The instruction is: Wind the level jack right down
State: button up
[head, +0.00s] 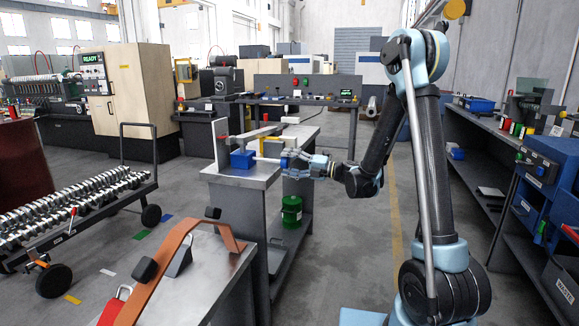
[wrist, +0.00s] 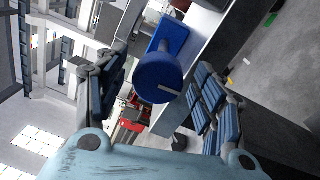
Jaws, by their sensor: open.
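A blue jack with a round blue knob (wrist: 158,80) shows in the wrist view. A pale mark runs across the knob's face, and a blue block (wrist: 172,37) is behind it. I take the blue block (head: 242,159) on the metal bench in the head view to be the same jack. My gripper (head: 286,162) is right of it at about bench-top height. In the wrist view my open gripper (wrist: 157,78) has one finger to each side of the knob, with gaps between. The jack's height setting cannot be read.
The jack stands near the front edge of the metal bench (head: 257,177). A green can (head: 291,212) is on its lower shelf. An orange curved part (head: 160,265) lies on the nearer bench. A trolley of metal parts (head: 75,210) stands left.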

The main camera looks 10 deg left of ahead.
jog(key=shift+s+d, duration=0.15)
jog(key=shift+d, duration=1.25)
jog(key=shift+s+d, duration=0.1)
jog(key=shift+d, duration=1.3)
jog(key=s+d+f+n+h, duration=0.4)
jog(key=s+d+n+h, duration=0.2)
jog(key=s+d+n, duration=0.4)
jog(key=s+d+f+n+h, duration=0.4)
jog(key=s+d+n+h, duration=0.2)
jog(key=s+d+n, duration=0.4)
jog(key=s+d+f+n+t+h, duration=0.1)
jog(key=s+d+f+n+h, duration=0.3)
jog(key=s+d+n, duration=0.6)
jog(key=d+n+h, duration=0.2)
jog(key=d+n, duration=0.2)
jog(key=d, duration=0.4)
jog(key=shift+s+d+h, duration=0.4)
